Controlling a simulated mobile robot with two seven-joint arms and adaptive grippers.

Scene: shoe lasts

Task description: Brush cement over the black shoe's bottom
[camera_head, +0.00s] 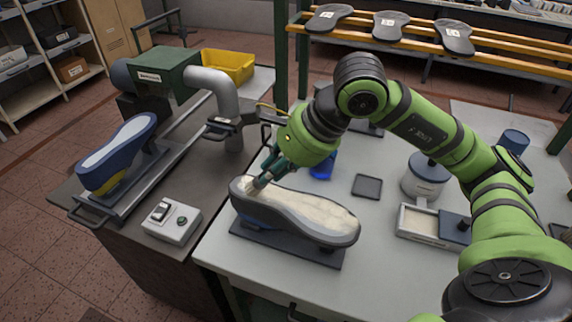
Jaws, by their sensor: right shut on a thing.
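The black shoe (343,238) rests bottom up on a dark stand plate (290,247) at the front left of the light table. A pale cream layer (310,211) covers most of its bottom, with a dark rim around it. My right gripper (272,170) is above the left end of the shoe. It is shut on a brush (260,182), whose tip is at the pale bottom near that end. The gripper hides part of the brush handle. My left gripper does not show.
A blue shoe (119,155) sits on a rail by a green machine (165,78) at left. A control box (172,220) stands nearby. A lidded pot (424,178) and a shallow tray (419,223) are right of the shoe. A small dark pad (367,186) lies between.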

